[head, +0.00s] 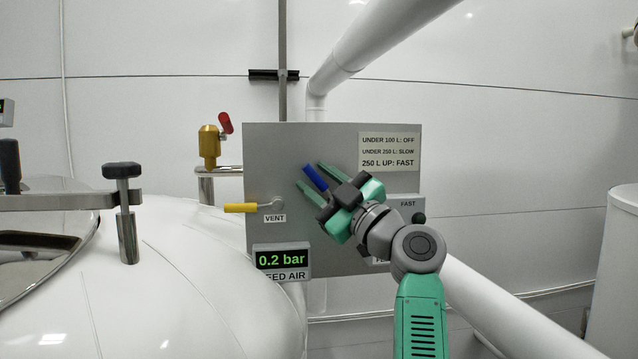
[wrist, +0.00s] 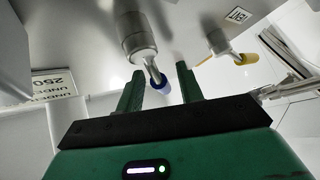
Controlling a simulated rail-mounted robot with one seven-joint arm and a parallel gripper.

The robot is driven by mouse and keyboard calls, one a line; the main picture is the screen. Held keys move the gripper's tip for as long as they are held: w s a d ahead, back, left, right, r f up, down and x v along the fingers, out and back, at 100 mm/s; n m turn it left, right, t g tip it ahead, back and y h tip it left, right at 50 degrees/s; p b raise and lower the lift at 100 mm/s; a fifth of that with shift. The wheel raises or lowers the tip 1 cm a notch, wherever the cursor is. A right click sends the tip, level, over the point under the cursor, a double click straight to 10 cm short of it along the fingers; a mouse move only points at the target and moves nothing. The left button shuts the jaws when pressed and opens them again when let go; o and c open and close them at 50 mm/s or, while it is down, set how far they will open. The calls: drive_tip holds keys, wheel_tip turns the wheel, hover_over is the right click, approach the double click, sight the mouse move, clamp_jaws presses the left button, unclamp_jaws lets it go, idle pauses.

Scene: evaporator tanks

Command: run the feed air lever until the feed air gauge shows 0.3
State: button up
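The blue-handled lever (head: 314,177) is on the grey panel (head: 270,150); its own label is hidden behind my arm or out of view. My gripper (head: 309,174) is open, with one finger on each side of the blue handle. In the wrist view the blue handle (wrist: 160,82) reaches between the two fingers, with visible gaps on both sides; its metal pivot (wrist: 138,40) is above. The feed air gauge (head: 281,260) below the panel's left part reads 0.2 bar in green digits.
A yellow lever (head: 241,208) marked VENT is left of my gripper. A dark knob (head: 418,218) by a FAST label is to the right. A brass valve with a red handle (head: 225,123) stands left of the panel. The white tank (head: 190,290) fills the lower left.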

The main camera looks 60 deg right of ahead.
sight(324, 187)
drive_tip(key=b+v, duration=0.2)
drive_tip(key=v, duration=0.5)
drive_tip(key=shift+f, duration=0.1)
drive_tip(key=shift+s, duration=0.4)
idle(6.8)
